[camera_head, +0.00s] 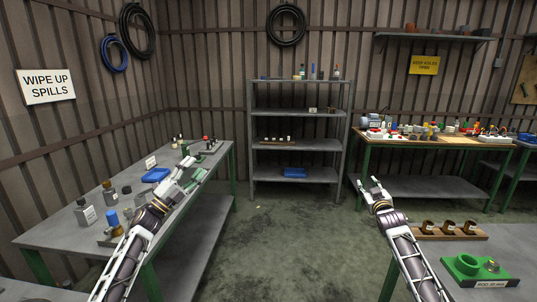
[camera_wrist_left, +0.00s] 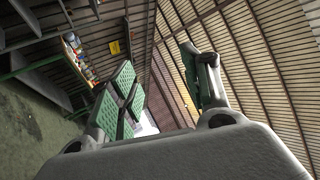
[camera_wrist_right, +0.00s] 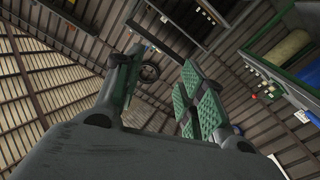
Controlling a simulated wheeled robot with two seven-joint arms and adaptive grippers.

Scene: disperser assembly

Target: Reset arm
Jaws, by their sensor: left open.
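My left gripper (camera_head: 188,172) is over the right part of the left table (camera_head: 65,229) in the head view. Its fingers show apart with nothing between them in the left wrist view (camera_wrist_left: 165,90). My right gripper (camera_head: 371,187) is raised in front of the open floor, left of the right front table (camera_head: 470,254). Its fingers stand apart and empty in the right wrist view (camera_wrist_right: 155,95). No object is held by either gripper.
The left table carries bottles, a blue tray (camera_head: 156,175) and small parts. A wooden block with brown cups (camera_head: 451,229) and a green fixture (camera_head: 478,272) sit on the right front table. A grey shelf (camera_head: 299,146) stands at the back. The floor (camera_head: 290,235) between is clear.

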